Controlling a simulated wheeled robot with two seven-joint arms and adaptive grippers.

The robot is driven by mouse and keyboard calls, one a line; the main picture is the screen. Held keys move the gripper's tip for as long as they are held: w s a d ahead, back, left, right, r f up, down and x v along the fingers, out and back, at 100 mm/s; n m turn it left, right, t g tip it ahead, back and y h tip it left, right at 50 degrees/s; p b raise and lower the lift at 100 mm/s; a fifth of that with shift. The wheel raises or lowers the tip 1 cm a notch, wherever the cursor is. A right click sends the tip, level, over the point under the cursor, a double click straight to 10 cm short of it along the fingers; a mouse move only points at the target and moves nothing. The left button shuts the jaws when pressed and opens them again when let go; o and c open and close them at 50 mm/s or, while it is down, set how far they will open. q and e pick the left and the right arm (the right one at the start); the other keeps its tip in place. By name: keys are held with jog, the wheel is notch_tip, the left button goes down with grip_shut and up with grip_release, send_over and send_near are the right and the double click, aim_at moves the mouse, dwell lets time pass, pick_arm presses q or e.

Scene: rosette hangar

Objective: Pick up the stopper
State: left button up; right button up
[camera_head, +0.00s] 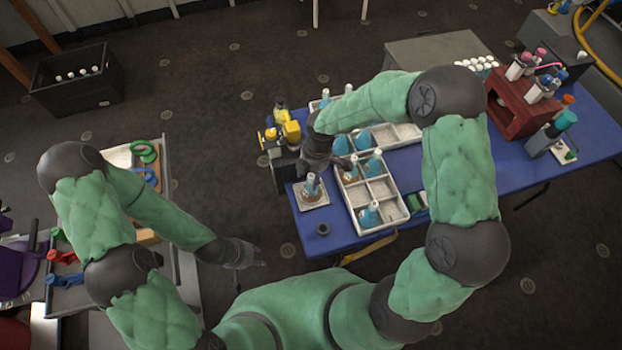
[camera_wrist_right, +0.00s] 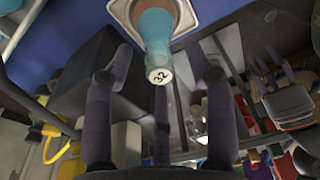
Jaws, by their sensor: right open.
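The stopper (camera_wrist_right: 159,76) is a pale round cap marked "32". It sits on the neck of a blue flask (camera_wrist_right: 157,25) in the right wrist view. In the head view, a blue flask (camera_head: 311,188) with a pale top stands on a small square pale tray (camera_head: 321,203) at the table's left end. My right gripper (camera_head: 314,160) is open, just behind that flask. In the wrist view its fingers (camera_wrist_right: 160,64) lie either side of the stopper, apart from it. My left gripper (camera_head: 248,254) hangs away from the blue table; its fingers are too small to read.
A divided pale crate (camera_head: 355,213) with several blue flasks lies right of the small tray. A dark cup (camera_head: 323,229) stands near the front. Yellow and black equipment (camera_head: 290,131) stands behind at the left. A red rack (camera_head: 517,117) stands further right on the blue table (camera_head: 462,168).

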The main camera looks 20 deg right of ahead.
jog(key=shift+r, duration=0.1)
jog(key=c, duration=0.9)
jog(key=shift+c, duration=0.2)
jog(key=shift+r, duration=0.1)
